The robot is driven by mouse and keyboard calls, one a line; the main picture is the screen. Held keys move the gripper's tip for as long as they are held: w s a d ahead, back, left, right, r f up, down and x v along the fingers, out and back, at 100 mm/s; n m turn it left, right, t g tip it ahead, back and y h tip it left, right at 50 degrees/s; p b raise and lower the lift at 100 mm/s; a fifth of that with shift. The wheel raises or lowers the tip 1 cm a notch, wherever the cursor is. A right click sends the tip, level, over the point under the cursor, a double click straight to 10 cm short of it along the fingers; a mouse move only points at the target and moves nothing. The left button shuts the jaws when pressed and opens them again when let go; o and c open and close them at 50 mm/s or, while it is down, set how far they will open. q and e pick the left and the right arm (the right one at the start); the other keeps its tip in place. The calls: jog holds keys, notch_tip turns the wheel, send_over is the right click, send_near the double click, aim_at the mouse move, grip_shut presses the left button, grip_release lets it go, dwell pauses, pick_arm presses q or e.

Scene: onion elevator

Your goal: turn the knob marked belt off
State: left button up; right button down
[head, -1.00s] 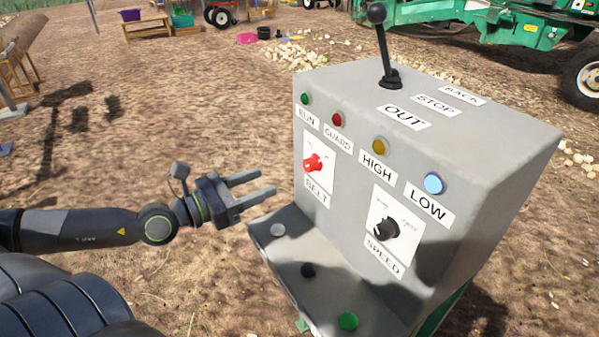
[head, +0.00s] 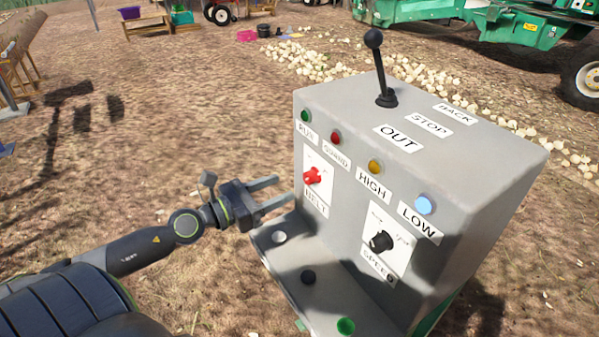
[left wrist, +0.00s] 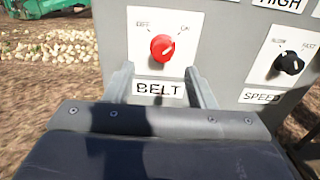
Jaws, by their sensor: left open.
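The red belt knob (head: 312,175) sits on a white plate on the sloping front of the grey control box, above the BELT label (head: 316,204). In the left wrist view the knob (left wrist: 163,48) has OFF printed at its upper left and ON at its upper right; its pale mark seems to point up and right, towards ON. My left gripper (head: 285,189) is open and empty, just left of the knob and apart from it. In the left wrist view its two fingers (left wrist: 158,74) flank the BELT label, below the knob. My right gripper is not in view.
A black speed knob (head: 382,241) is right of the belt knob. A lever (head: 378,65) stands on top of the box. A ledge (head: 335,300) with several buttons juts out below the gripper. Open dirt ground lies to the left.

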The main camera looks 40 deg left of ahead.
aim_at(306, 179)
pick_arm(q)
jog(key=p+x, duration=0.3)
jog(key=x, duration=0.2)
jog(key=shift+d+r, duration=0.1)
jog(key=shift+d, duration=0.05)
jog(key=shift+w+d+p, duration=0.3)
jog(key=shift+w, duration=0.3)
jog(key=c, duration=1)
